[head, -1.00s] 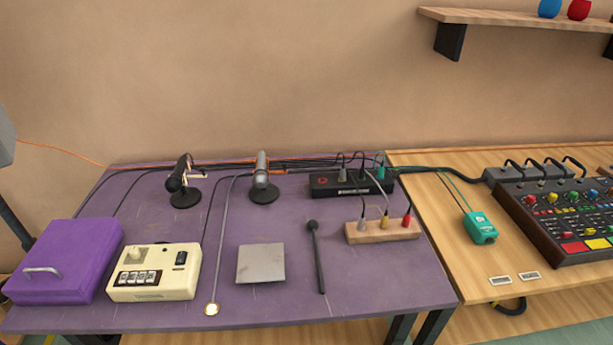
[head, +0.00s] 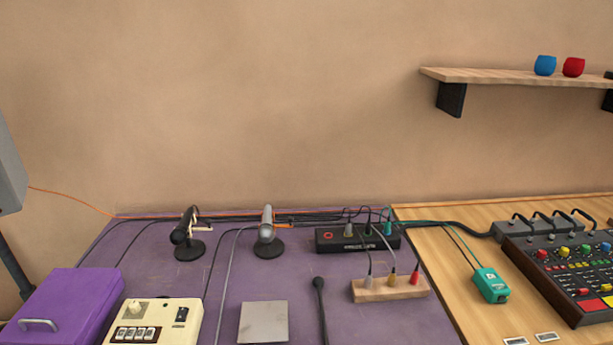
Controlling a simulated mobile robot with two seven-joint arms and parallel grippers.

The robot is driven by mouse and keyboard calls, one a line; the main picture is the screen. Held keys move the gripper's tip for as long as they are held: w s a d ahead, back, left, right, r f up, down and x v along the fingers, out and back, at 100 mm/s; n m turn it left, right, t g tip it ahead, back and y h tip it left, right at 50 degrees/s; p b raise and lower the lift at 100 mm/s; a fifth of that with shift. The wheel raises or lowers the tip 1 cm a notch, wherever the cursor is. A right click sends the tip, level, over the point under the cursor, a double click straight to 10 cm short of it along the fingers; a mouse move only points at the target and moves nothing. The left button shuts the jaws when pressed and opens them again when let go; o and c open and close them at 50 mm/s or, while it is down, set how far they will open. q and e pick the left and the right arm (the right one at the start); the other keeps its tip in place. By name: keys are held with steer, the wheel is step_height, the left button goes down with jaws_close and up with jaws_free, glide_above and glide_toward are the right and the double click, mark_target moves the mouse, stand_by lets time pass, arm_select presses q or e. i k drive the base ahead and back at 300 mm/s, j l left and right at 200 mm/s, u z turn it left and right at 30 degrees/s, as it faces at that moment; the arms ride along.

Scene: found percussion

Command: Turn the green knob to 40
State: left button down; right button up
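A dark mixing console (head: 562,286) with several coloured knobs and pads sits at the right edge of the head view, partly cut off by the frame. The knob's pointer and any scale marks are too small to read. Neither of my grippers is in view.
The console stands on a light wooden table (head: 445,275), near a teal box (head: 490,285). A purple table (head: 225,285) to the left holds microphones, a wooden block with plugs (head: 388,290) and a cream box (head: 155,320). A shelf (head: 510,76) hangs above.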

mark_target(585, 249)
steer(key=z, duration=1.65)
steer(key=i+l+u, duration=0.1)
steer(key=u, duration=0.4)
steer(key=l+u, duration=0.15)
steer(key=u, duration=0.3)
steer(key=i+l+u, duration=0.1)
steer(key=u, duration=0.4)
steer(key=l+u, duration=0.3)
steer(key=l, duration=0.15)
steer(key=l+u, duration=0.25)
steer(key=l, duration=0.25)
steer(key=k+l+u, duration=0.15)
steer(key=l, duration=0.3)
steer(key=l+u, duration=0.1)
steer(key=l, duration=0.35)
steer(key=k, duration=0.05)
